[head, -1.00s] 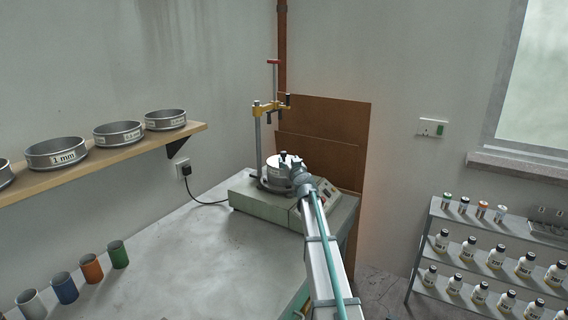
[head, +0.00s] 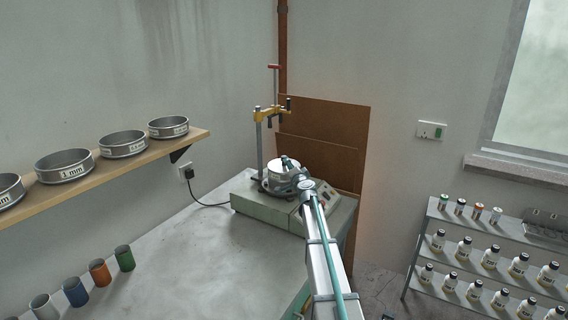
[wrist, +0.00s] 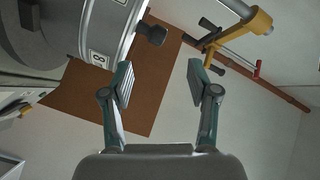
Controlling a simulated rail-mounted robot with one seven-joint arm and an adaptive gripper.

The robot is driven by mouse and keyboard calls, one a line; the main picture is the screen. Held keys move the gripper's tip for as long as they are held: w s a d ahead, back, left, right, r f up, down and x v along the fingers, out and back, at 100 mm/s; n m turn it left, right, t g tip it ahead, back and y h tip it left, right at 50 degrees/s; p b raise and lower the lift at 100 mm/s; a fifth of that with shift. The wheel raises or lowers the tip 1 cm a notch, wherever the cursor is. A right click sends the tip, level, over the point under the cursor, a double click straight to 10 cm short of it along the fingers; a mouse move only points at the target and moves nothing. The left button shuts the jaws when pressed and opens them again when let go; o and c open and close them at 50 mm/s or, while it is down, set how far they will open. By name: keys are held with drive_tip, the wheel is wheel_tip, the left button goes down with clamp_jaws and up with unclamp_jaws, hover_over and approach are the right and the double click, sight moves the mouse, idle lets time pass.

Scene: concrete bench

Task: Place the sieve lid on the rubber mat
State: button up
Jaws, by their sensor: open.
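The sieve lid (head: 277,165) is a pale metal disc on top of the sieve stack on the green shaker (head: 262,213). In the wrist view its black knob (wrist: 152,34) stands out from the lid (wrist: 128,34), and part of a sieve with an "8" label (wrist: 97,57) fills the upper left. My gripper (wrist: 160,82) is open and empty. The knob lies ahead of the gap between its fingers, apart from them. In the head view my gripper (head: 289,165) is beside the lid and partly covers it. I cannot make out a rubber mat in either view.
A post with a yellow clamp (head: 272,113) rises just behind the stack; the clamp also shows in the wrist view (wrist: 235,35). A wooden shelf (head: 100,175) holds several sieves. Coloured cups (head: 98,272) stand at the bench's left. The middle of the bench (head: 185,262) is clear.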

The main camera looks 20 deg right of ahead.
sight(284, 157)
drive_tip(key=w+m, duration=0.1)
drive_tip(key=m, duration=0.7)
drive_tip(key=w+m+p, duration=0.1)
drive_tip(key=w+m, duration=0.1)
drive_tip(key=m, duration=0.6)
drive_tip(key=w+d+m+p, duration=0.1)
drive_tip(key=w+m, duration=0.1)
drive_tip(key=m, duration=0.5)
drive_tip(key=shift+w+d+m, duration=0.1)
drive_tip(key=shift+w+m, duration=0.15)
drive_tip(key=shift+m, duration=0.15)
drive_tip(key=shift+w+d+p, duration=0.15)
drive_tip(key=shift+w+p, duration=0.8)
drive_tip(key=shift+w, duration=1.7)
drive_tip(key=shift+c, duration=0.4)
clamp_jaws()
